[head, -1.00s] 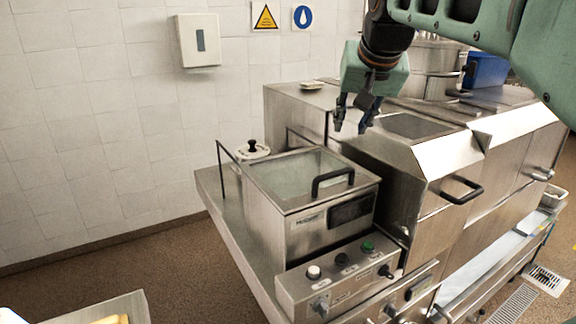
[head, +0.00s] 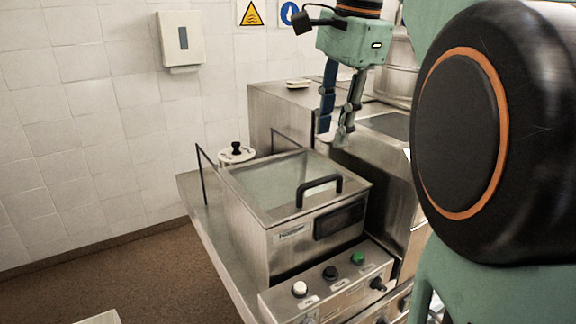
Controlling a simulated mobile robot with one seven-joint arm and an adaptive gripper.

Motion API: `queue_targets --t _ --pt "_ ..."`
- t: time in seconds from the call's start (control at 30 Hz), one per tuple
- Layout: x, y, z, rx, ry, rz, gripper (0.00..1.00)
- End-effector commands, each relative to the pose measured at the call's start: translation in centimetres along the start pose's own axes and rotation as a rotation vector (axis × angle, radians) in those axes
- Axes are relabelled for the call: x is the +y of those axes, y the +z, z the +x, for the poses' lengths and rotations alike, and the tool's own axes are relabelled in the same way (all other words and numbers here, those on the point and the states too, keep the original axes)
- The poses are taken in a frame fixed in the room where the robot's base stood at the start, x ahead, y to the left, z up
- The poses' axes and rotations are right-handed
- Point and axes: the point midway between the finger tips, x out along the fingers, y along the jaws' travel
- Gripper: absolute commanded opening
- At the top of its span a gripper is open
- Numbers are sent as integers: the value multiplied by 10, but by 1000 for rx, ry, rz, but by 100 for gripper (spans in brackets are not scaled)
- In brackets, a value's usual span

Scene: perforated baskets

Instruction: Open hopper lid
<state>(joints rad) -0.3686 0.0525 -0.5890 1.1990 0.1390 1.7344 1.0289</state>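The hopper (head: 252,240) is a boxy steel unit left of centre in the head view. Its lid (head: 260,183) is a flat clear panel in a metal frame and lies closed. A black bar handle (head: 319,184) stands up at the lid's right side. My gripper (head: 334,138) points down above and behind the lid, apart from the handle. Its two fingers are spread with a gap between them, and I see nothing held in it.
A control panel (head: 330,283) with several knobs is in front of the hopper. A white lidded pot (head: 237,153) stands behind it. Thin black rails rise beside it. My large arm joint hides much of the right side. A dispenser (head: 181,40) hangs on the tiled wall.

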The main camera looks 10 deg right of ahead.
Motion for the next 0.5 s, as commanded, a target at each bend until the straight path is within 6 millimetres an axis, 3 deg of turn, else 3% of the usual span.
queue_targets --t 0.3,0.5 --pt "1 1 60 0 2 -4 27" --pt "0 1 89 0 1 -4 27"
